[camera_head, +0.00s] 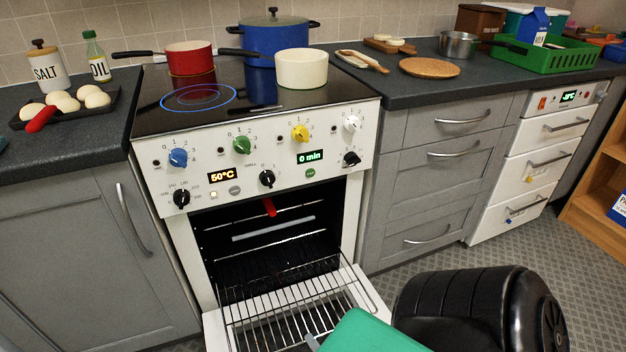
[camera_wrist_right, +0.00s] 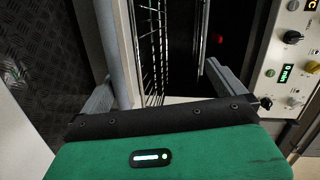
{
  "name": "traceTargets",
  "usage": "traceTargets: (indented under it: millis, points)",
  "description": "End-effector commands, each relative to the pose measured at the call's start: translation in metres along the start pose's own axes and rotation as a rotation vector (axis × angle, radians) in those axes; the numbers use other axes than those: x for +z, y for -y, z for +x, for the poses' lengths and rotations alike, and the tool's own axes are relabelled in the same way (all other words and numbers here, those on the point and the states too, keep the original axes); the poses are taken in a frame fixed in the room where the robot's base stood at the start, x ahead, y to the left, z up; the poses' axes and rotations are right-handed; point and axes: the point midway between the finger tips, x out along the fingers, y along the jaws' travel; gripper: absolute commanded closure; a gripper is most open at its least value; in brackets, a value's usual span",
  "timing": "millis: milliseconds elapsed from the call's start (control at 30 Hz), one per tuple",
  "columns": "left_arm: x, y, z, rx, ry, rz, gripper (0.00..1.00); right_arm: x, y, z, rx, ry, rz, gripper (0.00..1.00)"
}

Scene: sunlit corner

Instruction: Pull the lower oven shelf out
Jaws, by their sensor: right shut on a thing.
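The white oven (camera_head: 180,212) has its door (camera_head: 371,291) folded down. The lower oven shelf (camera_head: 287,304), a wire rack, sticks out of the dark cavity above the door. My right gripper (camera_head: 313,343) is at the shelf's front, mostly cut off by the bottom edge of the head view. In the right wrist view, the shelf's wires (camera_wrist_right: 152,35) run between the two grey fingers of this gripper (camera_wrist_right: 160,88). It is shut on the shelf; the exact contact is hard to see. My left gripper is out of view.
Pots stand on the hob, including a cream pot (camera_head: 301,68). Grey cabinets flank the oven, and a white drawer unit (camera_head: 527,150) stands at the right. Inside the oven is a small red piece (camera_head: 269,207). Patterned floor (camera_head: 480,258) is clear at the right.

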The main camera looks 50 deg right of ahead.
Motion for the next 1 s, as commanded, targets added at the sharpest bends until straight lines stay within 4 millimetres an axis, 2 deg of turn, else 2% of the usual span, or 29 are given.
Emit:
traceTargets:
  millis: [33, 367, 400, 433, 467, 1000]
  points:
    - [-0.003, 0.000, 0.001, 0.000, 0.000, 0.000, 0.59, 0.003, 0.011, -0.006, -0.018, -0.002, 0.002, 0.18]
    - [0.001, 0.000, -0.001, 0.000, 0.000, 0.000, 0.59, 0.009, 0.002, -0.028, -0.018, -0.001, 0.006, 0.19]
    - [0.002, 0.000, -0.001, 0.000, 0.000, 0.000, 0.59, 0.009, 0.001, -0.030, -0.017, 0.000, 0.007, 0.33]
    - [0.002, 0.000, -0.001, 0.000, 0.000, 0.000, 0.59, 0.010, 0.000, -0.032, -0.017, -0.001, 0.008, 0.56]
    - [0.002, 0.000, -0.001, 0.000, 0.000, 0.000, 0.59, 0.010, -0.001, -0.034, -0.017, -0.001, 0.008, 0.66]
    - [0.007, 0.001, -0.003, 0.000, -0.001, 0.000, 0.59, 0.015, -0.015, -0.062, -0.014, -0.001, 0.009, 0.66]
